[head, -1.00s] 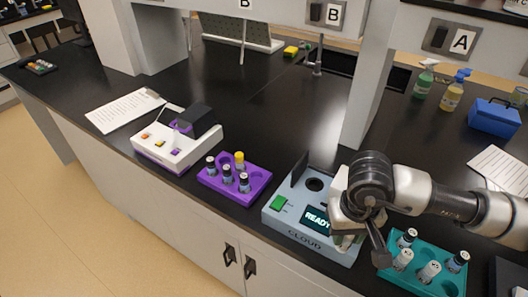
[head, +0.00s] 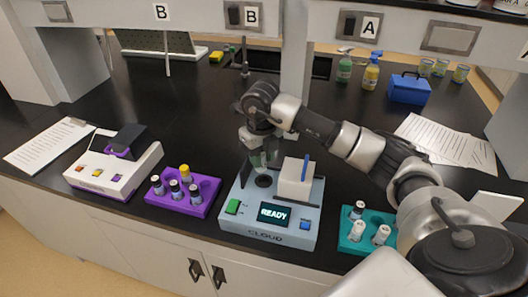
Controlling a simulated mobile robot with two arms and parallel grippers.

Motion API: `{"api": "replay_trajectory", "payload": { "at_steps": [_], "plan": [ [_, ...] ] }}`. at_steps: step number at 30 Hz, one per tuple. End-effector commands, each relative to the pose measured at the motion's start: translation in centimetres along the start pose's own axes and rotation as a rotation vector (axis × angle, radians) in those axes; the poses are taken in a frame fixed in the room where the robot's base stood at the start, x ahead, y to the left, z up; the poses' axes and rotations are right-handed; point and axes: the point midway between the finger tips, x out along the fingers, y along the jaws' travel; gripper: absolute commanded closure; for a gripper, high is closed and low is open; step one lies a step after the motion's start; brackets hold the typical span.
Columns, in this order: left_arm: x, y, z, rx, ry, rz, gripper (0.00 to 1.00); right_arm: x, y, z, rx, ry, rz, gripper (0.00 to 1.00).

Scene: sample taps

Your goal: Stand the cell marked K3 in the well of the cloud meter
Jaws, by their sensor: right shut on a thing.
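The cloud meter (head: 228,222) is a pale blue box marked CLOUD, with a lit READY screen (head: 273,214). Its round dark well (head: 263,181) is uncovered. My right gripper (head: 264,160) is just above and behind the well, fingers pointing down. It is shut on a small cell that the fingers mostly hide; no mark on it can be read. Capped cells stand in the teal rack (head: 346,243) to the right, their marks too small to read; my arm covers part of this rack. My left gripper is out of view.
A purple rack (head: 207,201) with several cells and a white instrument (head: 112,183) are to the left. Bottles (head: 371,74) and a blue box (head: 409,89) stand behind.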

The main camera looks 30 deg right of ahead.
Motion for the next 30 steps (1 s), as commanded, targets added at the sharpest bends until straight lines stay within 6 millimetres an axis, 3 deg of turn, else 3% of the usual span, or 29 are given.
{"api": "replay_trajectory", "payload": {
  "at_steps": [3, 7, 21, 30],
  "plan": [
    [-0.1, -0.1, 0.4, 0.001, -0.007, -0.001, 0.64, 0.0, -0.8, 0.3, 0.157, 0.001, 0.000, 0.85],
    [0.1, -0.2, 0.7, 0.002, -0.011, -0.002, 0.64, 0.2, -1.1, 0.5, 0.227, -0.001, -0.001, 0.85],
    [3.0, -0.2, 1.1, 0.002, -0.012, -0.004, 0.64, 4.3, -1.1, 0.4, 0.230, 0.000, -0.001, 0.85],
    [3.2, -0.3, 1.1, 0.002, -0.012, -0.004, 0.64, 4.8, -1.1, 0.4, 0.229, -0.001, -0.001, 0.85]
  ]
}}
